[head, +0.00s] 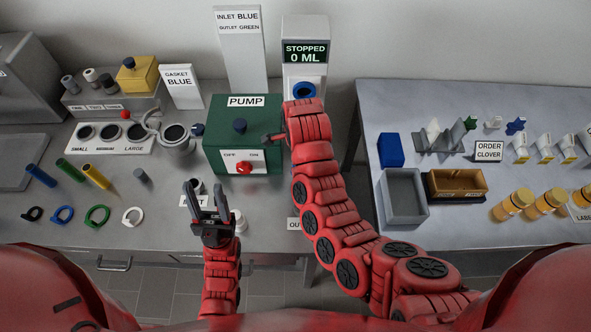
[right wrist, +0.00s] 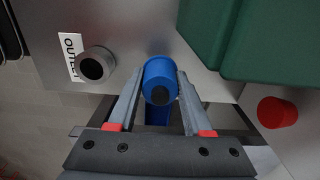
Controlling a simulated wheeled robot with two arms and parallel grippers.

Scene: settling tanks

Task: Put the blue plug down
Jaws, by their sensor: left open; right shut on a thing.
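The blue plug (right wrist: 160,76) is a short blue cylinder with a dark round end, seen in the right wrist view. My right gripper (right wrist: 158,92) is shut on it, with one finger on each side. In the head view my right gripper (head: 274,137) is small, beside the green pump (head: 226,155), and I cannot make out the plug there. In the wrist view a grey round port (right wrist: 95,66) by the OUTLET label is left of the plug, apart from it. My left gripper (head: 210,212) is open and empty over the front of the bench, partly covering a label.
The pump's red knob (head: 244,168) faces front. A STOPPED 0 ML meter (head: 305,54) stands behind my right arm. Coloured tubes (head: 96,176) and rings (head: 97,215) lie at left. A grey tray (head: 404,197) and a brown tray (head: 456,184) are on the right table.

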